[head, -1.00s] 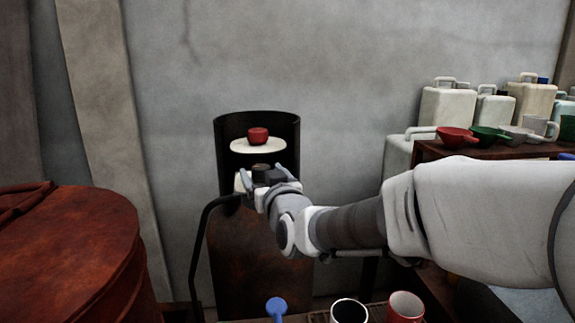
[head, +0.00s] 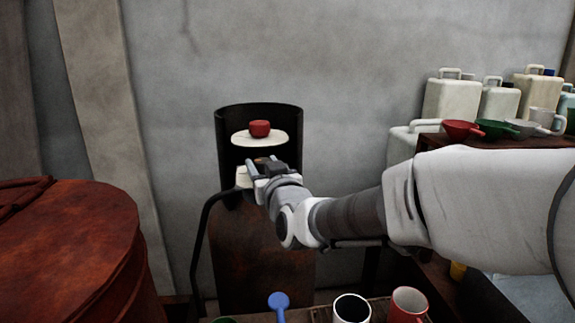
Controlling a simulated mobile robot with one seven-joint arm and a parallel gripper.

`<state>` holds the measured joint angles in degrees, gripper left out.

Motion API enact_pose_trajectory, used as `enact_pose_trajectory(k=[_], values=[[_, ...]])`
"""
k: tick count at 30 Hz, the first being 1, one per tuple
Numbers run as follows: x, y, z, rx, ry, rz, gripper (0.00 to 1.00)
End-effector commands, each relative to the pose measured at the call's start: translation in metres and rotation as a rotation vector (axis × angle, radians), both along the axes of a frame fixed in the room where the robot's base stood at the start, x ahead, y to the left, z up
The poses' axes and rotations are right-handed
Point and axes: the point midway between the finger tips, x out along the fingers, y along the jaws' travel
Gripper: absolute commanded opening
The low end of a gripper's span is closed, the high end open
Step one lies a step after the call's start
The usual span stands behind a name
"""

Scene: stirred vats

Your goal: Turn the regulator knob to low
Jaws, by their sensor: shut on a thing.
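A rusty gas cylinder (head: 255,255) stands against the wall inside an open dark collar (head: 292,125). A pale disc (head: 248,139) with a red cap-like piece (head: 260,129) sits in the collar. Below it is the white regulator body (head: 243,178), with a black hose leaving to the left. My gripper (head: 266,167) reaches in from the right, under the disc. It is shut on a small brownish piece (head: 268,160), seemingly the regulator knob. The fingers hide most of it, and I cannot read its setting. The red piece is apart from the fingers.
A large rusty drum (head: 70,245) stands at left. In front, a table edge holds a white mug (head: 351,308), a red mug (head: 408,305) and a blue utensil (head: 279,303). At right, a shelf (head: 490,142) holds bowls and a mug, with several pale jugs (head: 452,97) behind.

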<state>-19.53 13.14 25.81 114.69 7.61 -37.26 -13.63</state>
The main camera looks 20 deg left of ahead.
Motion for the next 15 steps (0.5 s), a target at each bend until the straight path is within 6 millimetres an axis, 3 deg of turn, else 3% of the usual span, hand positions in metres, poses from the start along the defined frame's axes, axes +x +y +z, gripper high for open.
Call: enact_pose_trajectory(k=[1,3,4,15], values=[[0.0001,-0.0001,0.0001,0.0,0.0,0.0,0.14],[0.0001,-0.0001,0.0002,0.0,0.0,0.0,0.01],[0.0001,-0.0001,0.0002,0.0,0.0,0.0,0.0],[-0.0008,0.0011,0.0006,0.001,-0.001,-0.036,0.0]])
